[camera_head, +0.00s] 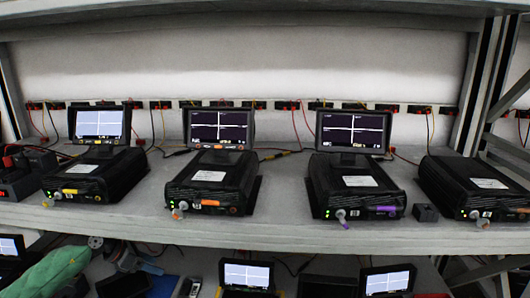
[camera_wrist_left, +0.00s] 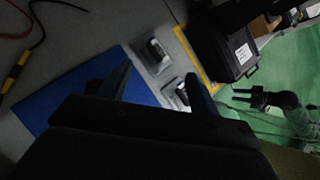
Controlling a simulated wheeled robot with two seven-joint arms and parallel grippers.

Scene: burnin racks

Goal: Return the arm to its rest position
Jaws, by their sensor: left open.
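My left gripper (camera_wrist_left: 160,70) shows in the left wrist view. Its two dark fingers are spread apart, with nothing between them. A blue mat (camera_wrist_left: 60,97) and small dark items with clear or grey parts (camera_wrist_left: 155,52) lie beyond the fingers. In the head view, dark and grey parts (camera_head: 130,260) at the lower left, below the upper shelf, may be my left arm and gripper; I cannot make out the jaws there. A dark two-pronged shape (camera_wrist_left: 258,97) at the right of the wrist view may be my right gripper; I cannot be sure.
An upper shelf (camera_head: 290,232) carries several black units, three with visible screens (camera_head: 221,128). More screens (camera_head: 247,275) stand on the lower level. The wrist view shows a black case (camera_wrist_left: 222,50) beside yellow tape and a green floor.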

